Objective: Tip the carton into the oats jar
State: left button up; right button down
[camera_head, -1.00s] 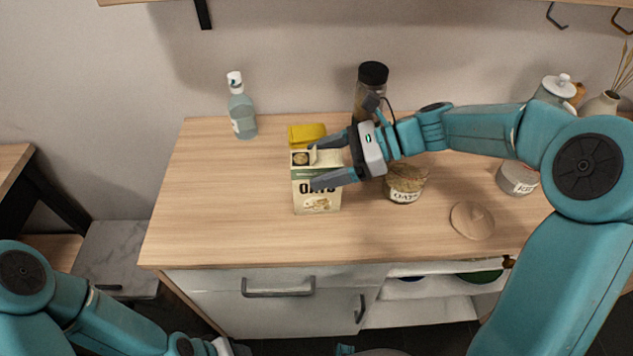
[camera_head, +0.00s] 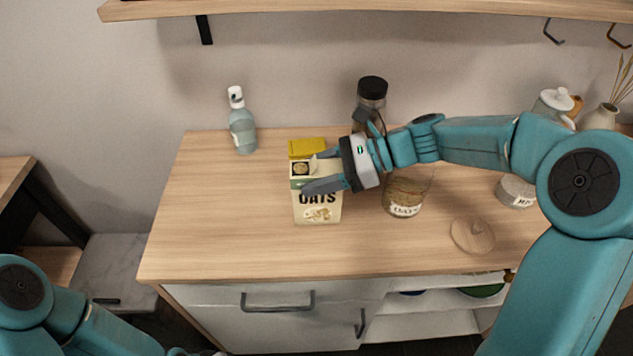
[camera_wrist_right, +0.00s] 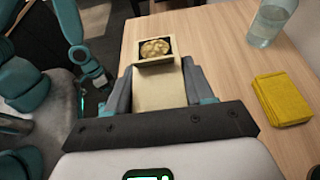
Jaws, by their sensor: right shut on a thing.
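The cream and green oats carton (camera_head: 318,211) stands upright on the counter, its top open and oats showing inside. My right gripper (camera_head: 314,172) is shut on its upper part, one finger on the near side and one on the far side. The right wrist view shows the open carton top (camera_wrist_right: 155,48) between the fingers. The glass oats jar (camera_head: 404,202) stands open to the right of the carton, partly behind my right wrist. My left arm is at the lower left; its gripper (camera_wrist_right: 97,80) shows small in the right wrist view, its jaws unclear.
A folded yellow cloth (camera_head: 307,148) lies behind the carton. A bottle (camera_head: 242,130) stands at the back left and a dark-lidded jar (camera_head: 372,92) at the back. A round wooden lid (camera_head: 473,235) lies right of the oats jar. The counter's left part is clear.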

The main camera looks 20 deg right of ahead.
jog(key=shift+n+g, duration=0.3)
jog(key=shift+g, duration=0.1)
jog(key=r, duration=0.6)
jog(key=r+p, duration=0.1)
jog(key=r, duration=0.2)
jog(key=shift+s+a+r, duration=0.15)
jog(key=shift+s+r, duration=0.15)
jog(key=shift+s, duration=0.1)
jog(key=shift+s+d+r+p, duration=0.15)
jog(key=shift+d+r+p, duration=0.2)
jog(key=shift+d+r, duration=0.25)
jog(key=s+d+r+m+t+h+p, duration=0.1)
jog(key=s+d+m+t+p, duration=0.1)
jog(key=d, duration=0.9)
jog(key=s+d+r+m+t+h+p, duration=0.1)
jog(key=s+d+m+t+h+p, duration=0.1)
jog(key=d, duration=0.8)
jog(key=shift+d+r+m+t, duration=0.3)
jog(key=shift+d+m+t, duration=0.1)
jog(key=shift+m, duration=0.3)
jog(key=shift+s, duration=0.1)
